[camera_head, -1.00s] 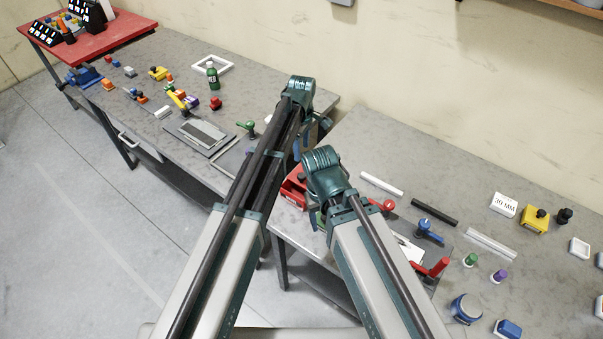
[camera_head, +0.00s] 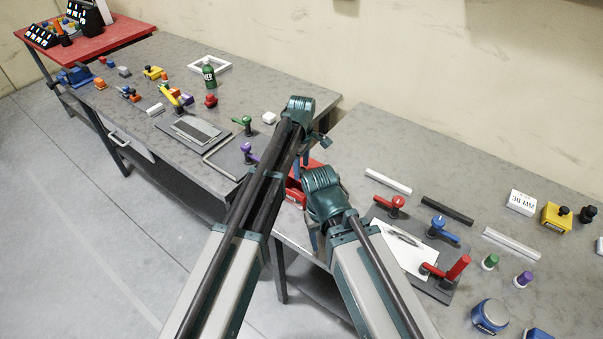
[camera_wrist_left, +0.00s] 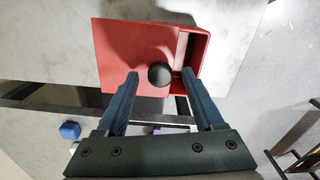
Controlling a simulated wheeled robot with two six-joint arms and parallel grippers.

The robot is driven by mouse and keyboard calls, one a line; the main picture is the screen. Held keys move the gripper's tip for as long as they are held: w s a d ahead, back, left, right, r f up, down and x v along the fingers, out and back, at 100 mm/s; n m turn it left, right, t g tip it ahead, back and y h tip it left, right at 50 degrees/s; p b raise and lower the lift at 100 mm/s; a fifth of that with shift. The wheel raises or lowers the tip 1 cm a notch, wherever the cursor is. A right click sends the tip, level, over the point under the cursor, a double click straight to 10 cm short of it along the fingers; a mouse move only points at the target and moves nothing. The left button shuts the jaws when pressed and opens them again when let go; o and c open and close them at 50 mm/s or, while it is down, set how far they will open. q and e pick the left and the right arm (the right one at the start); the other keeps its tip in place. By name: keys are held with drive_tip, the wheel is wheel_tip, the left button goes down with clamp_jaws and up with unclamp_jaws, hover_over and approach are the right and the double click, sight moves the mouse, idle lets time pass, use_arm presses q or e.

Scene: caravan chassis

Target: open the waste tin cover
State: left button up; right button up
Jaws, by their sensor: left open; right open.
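The red waste tin (camera_wrist_left: 120,55) fills the upper middle of the left wrist view, with a flat red cover and a round black knob (camera_wrist_left: 159,74). A narrow recess (camera_wrist_left: 194,50) shows along the tin's right side. My left gripper (camera_wrist_left: 160,73) is open, its blue fingers either side of the knob in the picture; contact cannot be told. In the head view, the tin (camera_head: 295,194) is mostly hidden behind my arms, and my left gripper (camera_head: 307,157) shows only in part above it. My right gripper (camera_head: 313,240) is largely hidden by its own wrist, lower and nearer.
On the right bench, a plate with red and blue clamps (camera_head: 440,228) stands right of my right arm. A yellow block (camera_head: 556,216) and a blue round tin (camera_head: 490,316) lie farther right. The left bench holds a green bottle (camera_head: 209,73) and several small parts.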

use_arm(q)
drive_tip(key=shift+f, duration=0.1)
clamp_jaws()
idle(0.3)
idle(1.1)
